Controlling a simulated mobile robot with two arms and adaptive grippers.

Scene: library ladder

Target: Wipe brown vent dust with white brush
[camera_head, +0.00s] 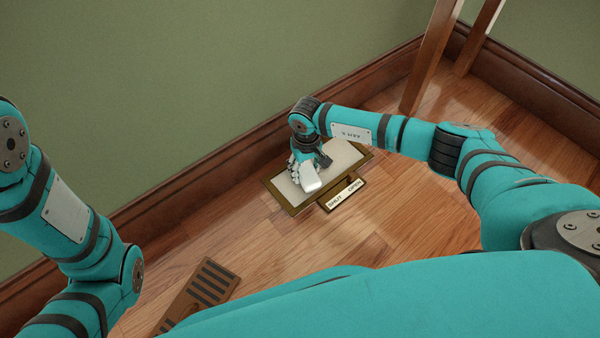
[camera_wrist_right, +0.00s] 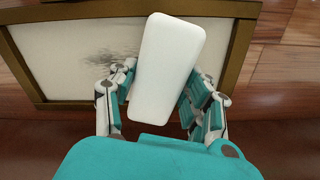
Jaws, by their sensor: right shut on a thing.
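My right gripper (camera_head: 309,174) is shut on the white brush (camera_head: 312,186) and holds it over the vent panel. The brush is a rounded white block; in the right wrist view it lies between my fingers (camera_wrist_right: 160,100) as a tall white shape (camera_wrist_right: 166,65). The vent (camera_head: 279,191) is a pale panel in a brass-coloured frame on the floor by the wall. A dark smudge of dust (camera_wrist_right: 95,50) shows on the pale panel left of the brush in the right wrist view. Whether the brush touches the panel cannot be told. My left gripper is out of view.
A plate marked SHUT and OPEN (camera_head: 342,194) lies at the vent's front edge. A slotted brown panel (camera_head: 203,292) lies on the wood floor at the lower left. Wooden legs (camera_head: 431,55) stand at the upper right. The skirting board (camera_head: 190,190) runs behind the vent.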

